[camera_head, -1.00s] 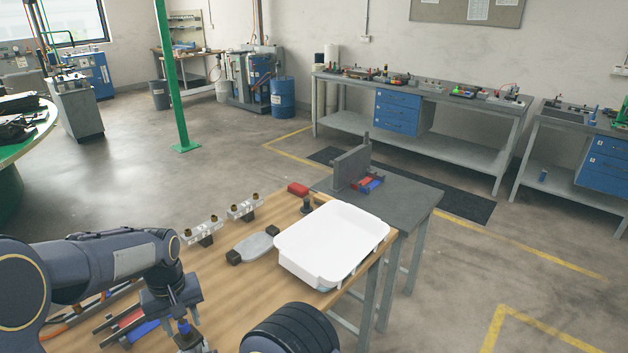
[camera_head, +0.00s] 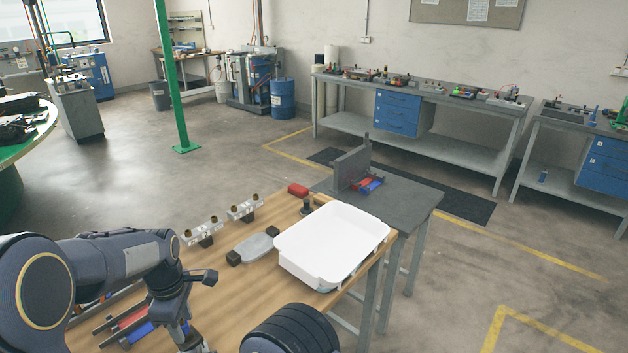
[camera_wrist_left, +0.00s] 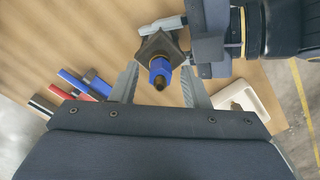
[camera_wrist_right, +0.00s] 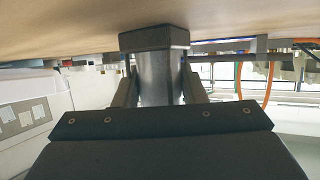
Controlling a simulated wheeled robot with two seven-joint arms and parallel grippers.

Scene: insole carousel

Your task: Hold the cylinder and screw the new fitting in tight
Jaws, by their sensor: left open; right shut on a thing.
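The cylinder (camera_wrist_right: 158,80) is a grey barrel with a dark square end cap (camera_wrist_right: 153,38) in the right wrist view. My right gripper (camera_wrist_right: 158,92) is shut around the barrel. In the left wrist view the dark end cap (camera_wrist_left: 148,48) faces the camera, with the blue fitting (camera_wrist_left: 160,66) and its brass tip standing on it. My left gripper (camera_wrist_left: 160,78) is open, its fingers on either side of the fitting and apart from it. I cannot tell how deep the fitting's thread sits. In the head view my left arm and the bottom edge hide most of this.
Red and blue bars (camera_wrist_left: 78,82) lie beside the cylinder.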

